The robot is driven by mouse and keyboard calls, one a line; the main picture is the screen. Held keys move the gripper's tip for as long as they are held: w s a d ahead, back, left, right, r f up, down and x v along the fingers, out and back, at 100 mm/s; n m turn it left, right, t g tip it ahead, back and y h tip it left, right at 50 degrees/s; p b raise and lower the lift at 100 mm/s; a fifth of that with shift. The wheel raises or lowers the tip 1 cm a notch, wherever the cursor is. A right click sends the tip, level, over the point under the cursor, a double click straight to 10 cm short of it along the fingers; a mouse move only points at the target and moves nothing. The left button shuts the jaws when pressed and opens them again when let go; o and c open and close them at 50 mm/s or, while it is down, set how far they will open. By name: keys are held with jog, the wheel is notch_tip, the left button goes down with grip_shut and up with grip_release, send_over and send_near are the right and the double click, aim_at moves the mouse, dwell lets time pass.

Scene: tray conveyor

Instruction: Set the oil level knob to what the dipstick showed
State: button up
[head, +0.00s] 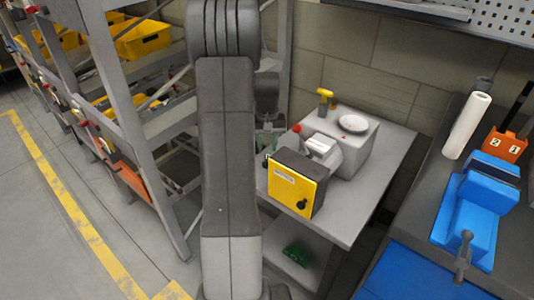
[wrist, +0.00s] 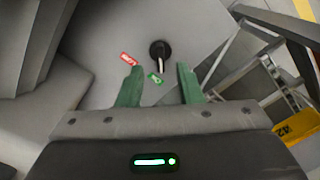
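In the wrist view a black round knob (wrist: 160,50) with a pale pointer sits on a grey surface, just beyond my fingertips. A red label (wrist: 128,59) and a green label (wrist: 155,78) lie beside it; their lettering is too small to read surely. My gripper (wrist: 159,72) is open, its two green fingers apart with nothing between them. In the head view a grey machine (head: 352,150) with a yellow front panel (head: 291,186) stands on a table. A yellow T-shaped handle (head: 324,93) stands up behind it. My arm hides most of the gripper there.
The grey table (head: 385,165) has free room right of the machine. A dark bench with a blue vise-like block (head: 478,205), a white roll (head: 466,125) and an orange block (head: 504,146) is at right. A rack with yellow bins (head: 143,39) stands at left.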

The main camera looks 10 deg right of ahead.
aim_at(267, 157)
notch_tip(267, 157, up, 8)
jog(key=p, duration=0.1)
dwell(0.4)
notch_tip(267, 157, down, 14)
jog(key=shift+f+b, duration=0.1)
jog(key=shift+b, duration=1.1)
jog(key=shift+r+m, duration=0.2)
jog(key=shift+m, duration=0.1)
